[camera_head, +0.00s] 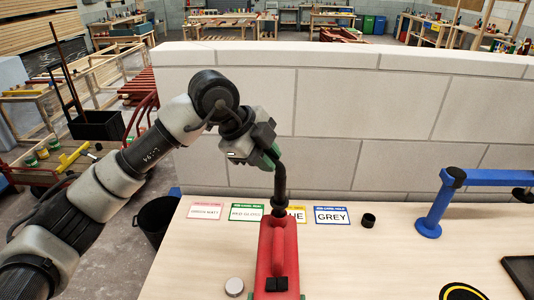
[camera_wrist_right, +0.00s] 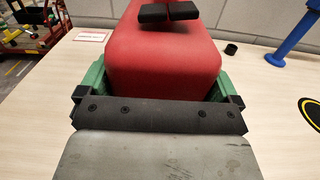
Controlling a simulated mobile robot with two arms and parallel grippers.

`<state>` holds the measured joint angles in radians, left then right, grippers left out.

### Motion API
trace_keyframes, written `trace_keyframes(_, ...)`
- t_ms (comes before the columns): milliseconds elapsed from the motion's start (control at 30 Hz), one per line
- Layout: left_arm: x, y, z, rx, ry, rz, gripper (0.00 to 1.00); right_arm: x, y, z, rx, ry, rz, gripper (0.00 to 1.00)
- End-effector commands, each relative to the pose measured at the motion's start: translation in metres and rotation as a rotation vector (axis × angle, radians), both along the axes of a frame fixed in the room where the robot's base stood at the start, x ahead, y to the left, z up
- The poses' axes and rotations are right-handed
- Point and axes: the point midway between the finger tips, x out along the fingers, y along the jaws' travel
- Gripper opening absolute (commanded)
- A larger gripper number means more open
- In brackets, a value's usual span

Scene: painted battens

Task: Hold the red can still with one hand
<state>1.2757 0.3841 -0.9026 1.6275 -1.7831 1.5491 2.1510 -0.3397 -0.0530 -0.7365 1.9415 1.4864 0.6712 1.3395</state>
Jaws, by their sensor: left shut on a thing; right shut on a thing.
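The red can (camera_head: 264,248) stands upright on the light wooden table, with a black spout (camera_head: 279,190) rising from its top. It fills the upper middle of the right wrist view (camera_wrist_right: 163,60). My left gripper (camera_head: 268,156), with green fingers, is shut at the upper end of the spout; the exact contact is partly hidden. My right gripper (camera_wrist_right: 165,88) is shut on the red can, a green finger on each side of its body. In the head view only a little of it shows at the bottom edge.
Labelled cards, one reading GREY (camera_head: 332,215), lie behind the can. A small black cap (camera_head: 368,220), a silver lid (camera_head: 234,287) and a blue stand (camera_head: 432,215) are on the table (camera_head: 370,265). A pale block wall (camera_head: 400,110) rises behind.

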Motion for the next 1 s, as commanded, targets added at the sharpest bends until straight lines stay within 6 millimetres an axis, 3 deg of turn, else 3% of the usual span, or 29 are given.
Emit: trace_keyframes(1000, 0.000, 0.000, -0.026, 0.000, 0.000, 0.000, 0.00, -0.001, 0.000, -0.002, -0.003, 0.004, 0.000, 0.29)
